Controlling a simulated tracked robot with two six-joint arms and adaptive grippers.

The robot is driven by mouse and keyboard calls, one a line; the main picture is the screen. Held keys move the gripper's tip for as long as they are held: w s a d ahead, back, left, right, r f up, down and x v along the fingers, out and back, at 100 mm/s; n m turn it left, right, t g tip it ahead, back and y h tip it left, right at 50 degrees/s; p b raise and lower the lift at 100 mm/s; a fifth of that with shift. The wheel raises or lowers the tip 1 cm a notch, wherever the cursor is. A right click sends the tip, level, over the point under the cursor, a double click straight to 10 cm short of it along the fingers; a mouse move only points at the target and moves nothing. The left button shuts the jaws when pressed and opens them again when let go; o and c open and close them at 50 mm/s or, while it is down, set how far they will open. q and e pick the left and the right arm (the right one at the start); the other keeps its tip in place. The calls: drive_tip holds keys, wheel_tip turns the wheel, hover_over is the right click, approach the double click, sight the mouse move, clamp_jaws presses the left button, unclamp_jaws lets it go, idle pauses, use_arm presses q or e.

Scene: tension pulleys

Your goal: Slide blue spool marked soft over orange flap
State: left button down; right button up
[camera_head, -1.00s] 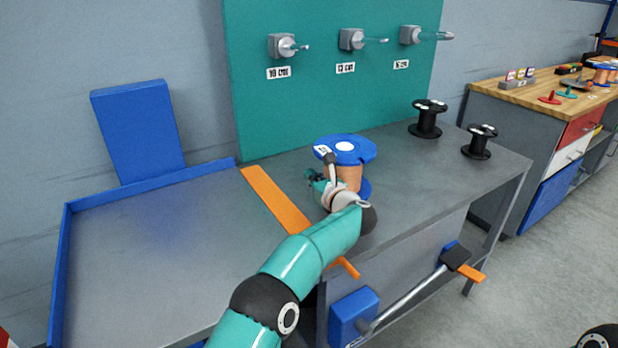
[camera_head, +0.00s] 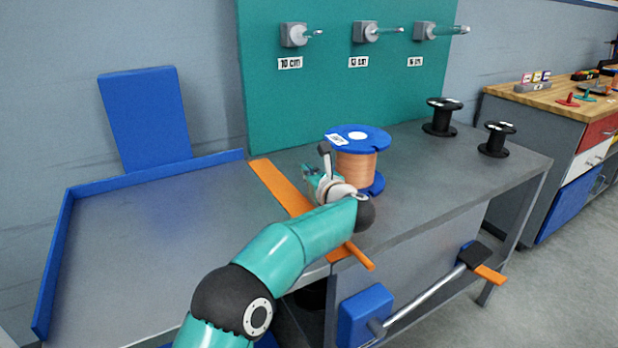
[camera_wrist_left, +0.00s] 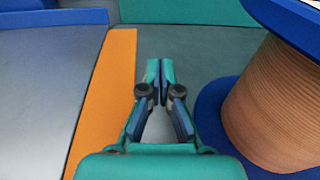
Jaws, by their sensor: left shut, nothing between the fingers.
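The blue spool (camera_head: 357,136) with copper-coloured winding stands upright on the grey bench, a white label on its top flange. In the left wrist view the spool (camera_wrist_left: 272,105) fills the right side. The orange flap (camera_head: 278,186) is a flat strip across the bench to the left of the spool; in the left wrist view the flap (camera_wrist_left: 103,95) runs along the left. My left gripper (camera_head: 309,171) is between flap and spool, close to the spool's left side. In the left wrist view its fingertips (camera_wrist_left: 160,70) meet, with nothing between them. My right gripper is not visible.
A tray area with a blue rim (camera_head: 52,262) lies left of the flap. Two black spools (camera_head: 441,118) stand at the bench's right. A teal board (camera_head: 300,100) with pegs stands behind. A lever with an orange end (camera_head: 489,274) sticks out in front.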

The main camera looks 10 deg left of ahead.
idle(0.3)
use_arm(q)
drive_tip(key=shift+s+d+f+b, duration=0.15)
drive_tip(key=shift+s+d+b, duration=0.45)
drive_tip(key=shift+b, duration=0.3)
drive_tip(key=b+v, duration=0.2)
drive_tip(key=v, duration=0.1)
drive_tip(key=shift+s+d+f+b, duration=0.1)
drive_tip(key=shift+d+f+b, duration=0.1)
drive_tip(key=shift+b, duration=0.1)
drive_tip(key=b+v, duration=0.1)
drive_tip(key=v, duration=0.1)
drive_tip(key=b+v, duration=0.2)
drive_tip(key=v, duration=0.1)
drive_tip(key=shift+s+d+f, duration=0.15)
drive_tip(key=shift+d+f, duration=0.1)
drive_tip(key=shift+d, duration=0.25)
drive_tip(key=shift+s+d+b, duration=0.3)
drive_tip(key=shift+s+b, duration=0.1)
drive_tip(key=shift+b, duration=0.05)
drive_tip(key=shift+r, duration=0.15)
